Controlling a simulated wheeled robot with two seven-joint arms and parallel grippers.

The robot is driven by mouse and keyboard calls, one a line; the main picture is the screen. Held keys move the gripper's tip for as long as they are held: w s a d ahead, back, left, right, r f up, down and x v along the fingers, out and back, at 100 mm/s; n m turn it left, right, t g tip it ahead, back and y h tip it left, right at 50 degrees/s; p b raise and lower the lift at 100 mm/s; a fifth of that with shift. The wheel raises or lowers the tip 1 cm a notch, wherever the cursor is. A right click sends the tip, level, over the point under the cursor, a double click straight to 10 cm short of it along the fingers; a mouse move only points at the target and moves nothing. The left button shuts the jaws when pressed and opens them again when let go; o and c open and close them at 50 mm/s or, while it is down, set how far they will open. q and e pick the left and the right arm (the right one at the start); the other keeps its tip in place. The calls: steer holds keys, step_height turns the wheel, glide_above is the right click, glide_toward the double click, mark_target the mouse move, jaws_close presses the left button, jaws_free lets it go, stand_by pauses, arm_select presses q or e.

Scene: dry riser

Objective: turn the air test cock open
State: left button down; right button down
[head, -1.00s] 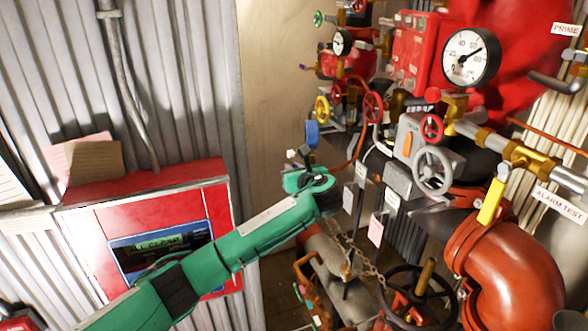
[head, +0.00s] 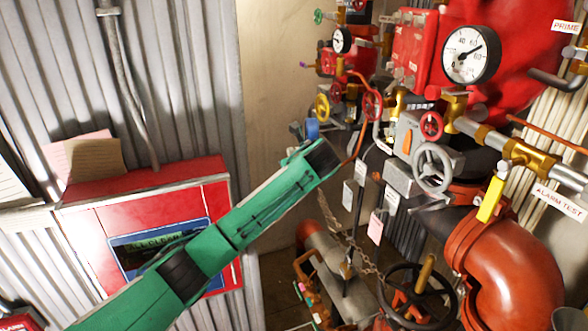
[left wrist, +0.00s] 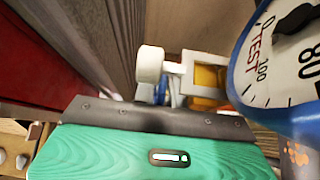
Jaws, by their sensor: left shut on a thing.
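My left arm reaches in from the lower left in the head view, and my left gripper (head: 298,132) is at its far end, beside a blue test gauge (head: 312,129). The arm's end hides most of the gripper there. In the left wrist view, the gripper (left wrist: 180,76) is shut on a small part at the air test cock (left wrist: 207,77), which shows as yellow inside a pale frame. A white round knob (left wrist: 150,64) is just left of it. The blue-rimmed gauge marked TEST (left wrist: 280,65) is close on the right. How far the cock is turned cannot be told. My right gripper is not in view.
Right of the arm stand red pipework, a large pressure gauge (head: 471,54), a grey handwheel (head: 432,168) and a yellow lever (head: 491,199). A red panel with a display (head: 95,235) is behind the arm on the left. Chains and tags hang below the gripper.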

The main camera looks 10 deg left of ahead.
arm_select(q)
steer(key=c, duration=1.7)
jaws_free()
steer(key=shift+s+d+r, duration=0.15)
steer(key=shift+s+d, duration=0.05)
steer(key=b+v, duration=0.3)
steer(key=v, duration=1)
steer(key=shift+r, duration=0.1)
steer(key=shift+d, duration=0.1)
